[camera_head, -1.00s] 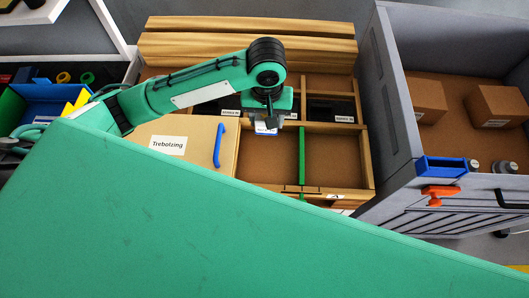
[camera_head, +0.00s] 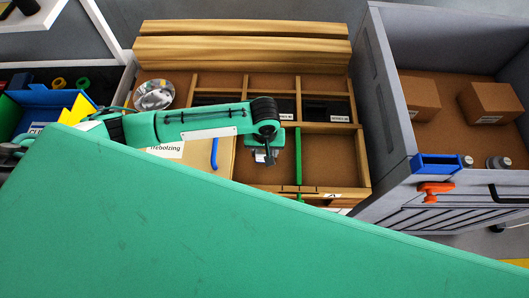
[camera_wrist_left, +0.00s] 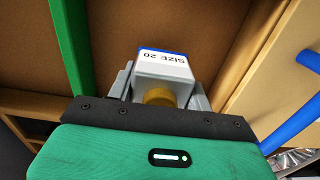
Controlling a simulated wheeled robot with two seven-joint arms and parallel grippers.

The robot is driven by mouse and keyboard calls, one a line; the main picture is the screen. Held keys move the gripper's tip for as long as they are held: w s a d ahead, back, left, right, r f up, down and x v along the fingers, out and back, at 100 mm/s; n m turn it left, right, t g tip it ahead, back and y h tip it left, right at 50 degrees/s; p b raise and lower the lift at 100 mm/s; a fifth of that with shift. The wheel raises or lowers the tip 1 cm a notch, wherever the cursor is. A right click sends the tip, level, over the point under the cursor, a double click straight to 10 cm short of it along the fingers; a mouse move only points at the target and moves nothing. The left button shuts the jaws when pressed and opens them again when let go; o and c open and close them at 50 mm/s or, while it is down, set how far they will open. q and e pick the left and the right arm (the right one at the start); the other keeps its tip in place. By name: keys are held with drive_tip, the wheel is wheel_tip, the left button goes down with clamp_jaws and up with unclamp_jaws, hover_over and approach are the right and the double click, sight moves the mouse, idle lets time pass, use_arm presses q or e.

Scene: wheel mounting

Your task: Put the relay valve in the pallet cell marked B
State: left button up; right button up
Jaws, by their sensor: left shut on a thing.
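My left gripper (camera_head: 264,158) is shut on the relay valve (camera_wrist_left: 166,66), a grey block with a blue edge, a brass-coloured fitting and a "SIZE 20" label. In the head view the valve is mostly hidden by the gripper. Gripper and valve are over the front cell left of the green divider (camera_head: 298,157) in the wooden pallet (camera_head: 364,165). The wrist view shows the brown cell floor behind the valve; I cannot tell whether they touch. Small labels sit on the pallet walls; I cannot clearly read a B. My right gripper is not in view.
A lidded box with a blue handle (camera_head: 214,153) adjoins the pallet's left side. A shiny round bowl (camera_head: 154,95) stands behind it. A grey cart (camera_head: 385,100) with cartons stands right. The front cell right of the divider looks empty (camera_head: 330,160).

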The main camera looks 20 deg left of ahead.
use_arm(q)
drive_tip(key=shift+f, duration=1.3)
drive_tip(key=shift+f, duration=0.15)
drive_tip(key=o, duration=1.2)
drive_tip(key=shift+r, duration=0.25)
wheel_tip(320, 180, up, 10)
drive_tip(key=shift+r+b, duration=0.25)
drive_tip(key=shift+b, duration=0.35)
drive_tip(key=shift+r, duration=0.65)
drive_tip(key=shift+s, duration=0.1)
